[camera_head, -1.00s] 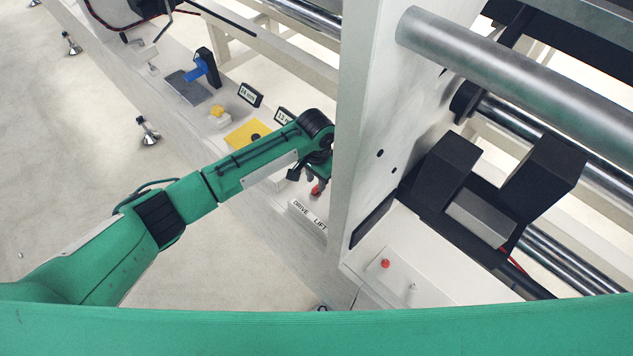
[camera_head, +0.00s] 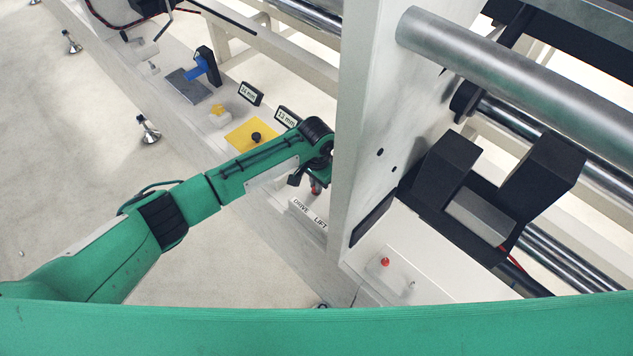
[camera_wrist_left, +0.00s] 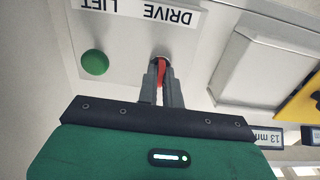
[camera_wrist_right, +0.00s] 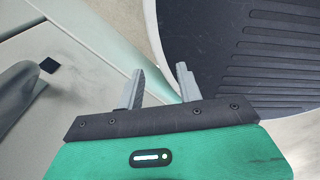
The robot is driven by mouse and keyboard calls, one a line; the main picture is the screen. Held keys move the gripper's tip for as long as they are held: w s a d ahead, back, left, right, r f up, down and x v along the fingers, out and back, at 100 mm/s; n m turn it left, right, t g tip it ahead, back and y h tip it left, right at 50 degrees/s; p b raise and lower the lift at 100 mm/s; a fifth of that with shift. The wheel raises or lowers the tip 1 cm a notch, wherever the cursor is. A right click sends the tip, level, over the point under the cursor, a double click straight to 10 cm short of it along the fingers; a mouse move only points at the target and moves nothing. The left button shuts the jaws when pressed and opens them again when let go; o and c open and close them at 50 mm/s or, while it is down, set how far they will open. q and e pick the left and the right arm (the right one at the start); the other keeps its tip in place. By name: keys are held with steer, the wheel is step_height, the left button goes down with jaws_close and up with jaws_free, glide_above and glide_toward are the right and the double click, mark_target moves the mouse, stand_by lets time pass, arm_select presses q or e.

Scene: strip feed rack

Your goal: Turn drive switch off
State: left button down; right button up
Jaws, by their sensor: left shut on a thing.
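The drive switch has a red lever (camera_wrist_left: 162,73), seen in the left wrist view just below the word DRIVE on the DRIVE LIFT label (camera_wrist_left: 140,12). In the head view this label (camera_head: 309,214) lies beside the white upright. My left gripper (camera_wrist_left: 161,72) is shut on the red lever, with its fingers on both sides of it. In the head view the left gripper (camera_head: 315,186) is partly hidden by its own wrist. A green round button (camera_wrist_left: 95,62) sits beside the switch, under LIFT. My right gripper (camera_wrist_right: 157,80) is open and empty in the right wrist view.
A yellow plate with a black knob (camera_head: 256,137), two mm displays (camera_head: 286,117) and a blue handle (camera_head: 197,71) line the rail to the left. The white upright (camera_head: 372,120) stands close to my left wrist. A red button (camera_head: 385,262) sits on the white box.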

arm_select(q)
steer(key=shift+m, duration=0.3)
steer(key=m+p, duration=0.1)
steer(key=m, duration=0.2)
steer(key=shift+p, duration=0.3)
steer(key=m+p, duration=0.1)
steer(key=m, duration=0.9)
steer(key=shift+m, duration=2.1)
steer(key=c, duration=1.6)
jaws_free()
steer(key=shift+o, duration=0.2)
